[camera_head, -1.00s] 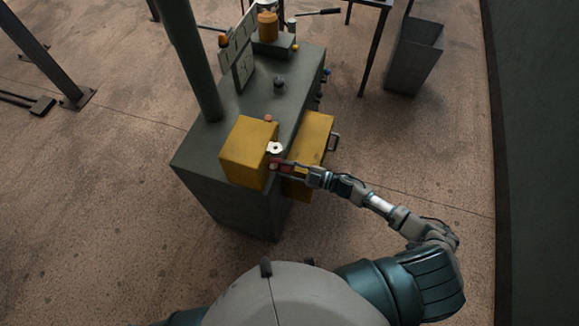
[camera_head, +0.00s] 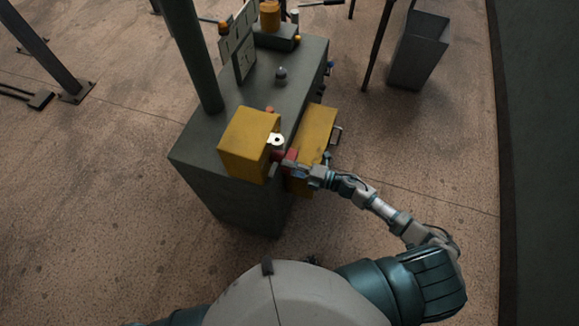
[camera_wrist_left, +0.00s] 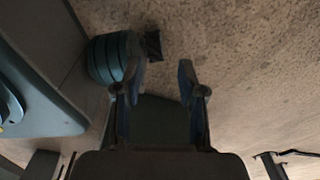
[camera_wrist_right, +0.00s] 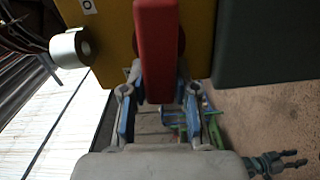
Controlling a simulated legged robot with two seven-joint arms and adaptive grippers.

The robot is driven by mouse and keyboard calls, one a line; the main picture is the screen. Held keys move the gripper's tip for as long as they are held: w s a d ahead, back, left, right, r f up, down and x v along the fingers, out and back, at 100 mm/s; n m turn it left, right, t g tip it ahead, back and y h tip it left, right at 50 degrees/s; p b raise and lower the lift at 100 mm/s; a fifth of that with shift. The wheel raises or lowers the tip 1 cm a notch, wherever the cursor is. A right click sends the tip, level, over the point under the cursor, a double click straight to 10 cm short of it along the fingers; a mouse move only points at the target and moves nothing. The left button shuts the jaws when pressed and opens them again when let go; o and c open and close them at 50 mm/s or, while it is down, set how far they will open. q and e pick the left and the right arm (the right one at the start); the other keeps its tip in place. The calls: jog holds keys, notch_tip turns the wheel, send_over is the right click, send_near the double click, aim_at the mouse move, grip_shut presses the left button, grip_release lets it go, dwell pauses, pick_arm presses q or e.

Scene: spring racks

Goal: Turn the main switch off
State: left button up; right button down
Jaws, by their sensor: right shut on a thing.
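The main switch is a yellow box (camera_head: 248,146) at the near end of a grey-green cabinet, with a red handle (camera_head: 290,155) on its right side. My right gripper (camera_head: 287,168) is at this handle. In the right wrist view the red handle (camera_wrist_right: 156,50) stands between the two fingers of the right gripper (camera_wrist_right: 158,92), which are shut on it; the yellow face (camera_wrist_right: 112,38) is behind. My left gripper (camera_wrist_left: 160,68) shows only in the left wrist view, its fingers apart with nothing between them, above the floor.
The cabinet (camera_head: 195,150) carries a green post (camera_head: 193,55), a dark knob (camera_head: 281,75) and an orange-yellow part (camera_head: 270,15). A yellow panel (camera_head: 318,130) with a handle juts from its right side. A grey bin (camera_head: 418,50) stands farther right.

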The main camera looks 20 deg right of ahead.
pick_arm(q)
jog(key=shift+w+d+r, duration=0.1)
jog(key=shift+w+d, duration=0.05)
jog(key=shift+w, duration=0.4)
jog(key=shift+w+d+r, duration=0.1)
jog(key=shift+w, duration=0.4)
pick_arm(e)
jog(key=shift+f+n, duration=0.2)
jog(key=shift+n, duration=0.5)
pick_arm(q)
jog(key=shift+w+d, duration=0.1)
pick_arm(e)
jog(key=c, duration=0.9)
grip_release()
jog(key=shift+f, duration=0.1)
jog(key=shift+c, duration=0.2)
jog(key=shift+o, duration=0.3)
jog(key=shift+a, duration=0.1)
jog(key=v, duration=1.2)
jog(key=shift+w+f, duration=0.1)
jog(key=shift+w, duration=0.05)
